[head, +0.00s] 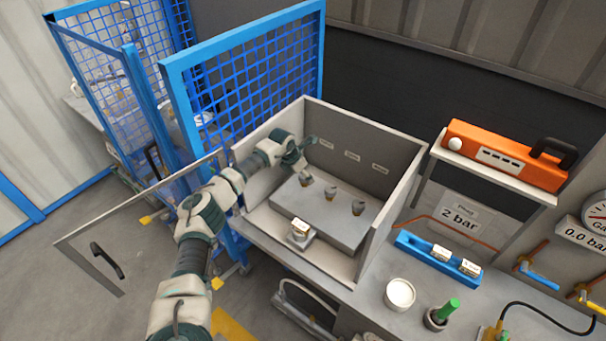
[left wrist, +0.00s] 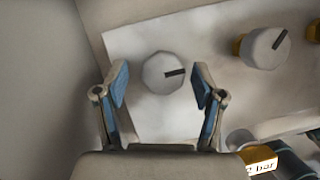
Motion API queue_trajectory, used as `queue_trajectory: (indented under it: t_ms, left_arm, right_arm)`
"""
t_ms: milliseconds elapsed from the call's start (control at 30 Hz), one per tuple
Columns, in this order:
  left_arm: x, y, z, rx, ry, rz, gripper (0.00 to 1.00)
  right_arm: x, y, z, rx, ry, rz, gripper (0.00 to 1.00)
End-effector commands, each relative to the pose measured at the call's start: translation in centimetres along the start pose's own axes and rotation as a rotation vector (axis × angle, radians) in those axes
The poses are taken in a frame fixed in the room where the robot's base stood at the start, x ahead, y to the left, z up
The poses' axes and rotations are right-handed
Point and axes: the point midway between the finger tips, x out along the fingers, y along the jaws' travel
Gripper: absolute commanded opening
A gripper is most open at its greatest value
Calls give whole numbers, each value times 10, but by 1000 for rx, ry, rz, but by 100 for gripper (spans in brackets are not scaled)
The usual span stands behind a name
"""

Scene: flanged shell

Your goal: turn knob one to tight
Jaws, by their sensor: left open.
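Three grey knobs stand in a row on a light block inside an open-topped grey box. The leftmost knob (head: 306,180) is under my left gripper (head: 304,160), which reaches in over the box's left wall. In the left wrist view this round pale knob (left wrist: 160,74) has a dark pointer line aimed right. My left gripper (left wrist: 161,84) is open, with one blue-padded finger on each side of the knob and a gap visible. The middle knob (head: 331,192) and the right knob (head: 358,207) stand clear. My right gripper is not in view.
The box walls (head: 390,205) enclose the knobs. A small metal-topped part (head: 300,232) sits at the box's front. An open door panel (head: 120,240) lies left, beside blue mesh fencing (head: 250,80). A blue holder (head: 438,258) and a white cup (head: 400,293) stand right.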

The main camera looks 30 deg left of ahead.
Motion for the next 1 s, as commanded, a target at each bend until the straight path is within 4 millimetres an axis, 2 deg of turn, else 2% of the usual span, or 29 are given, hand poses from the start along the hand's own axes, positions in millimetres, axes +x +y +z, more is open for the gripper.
queue_trajectory:
  t_ms: [167,400,600,767,1000]
  left_arm:
    - [-16,0,1,0,-2,1,69]
    - [-70,2,1,1,-4,2,69]
    - [-104,3,1,-1,-2,0,69]
    - [-116,3,1,-1,-1,0,69]
    - [-118,3,0,-1,0,-1,69]
  right_arm:
    - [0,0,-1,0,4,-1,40]
    - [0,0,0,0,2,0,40]
    - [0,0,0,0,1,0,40]
    - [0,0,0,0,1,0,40]
    - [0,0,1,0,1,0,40]
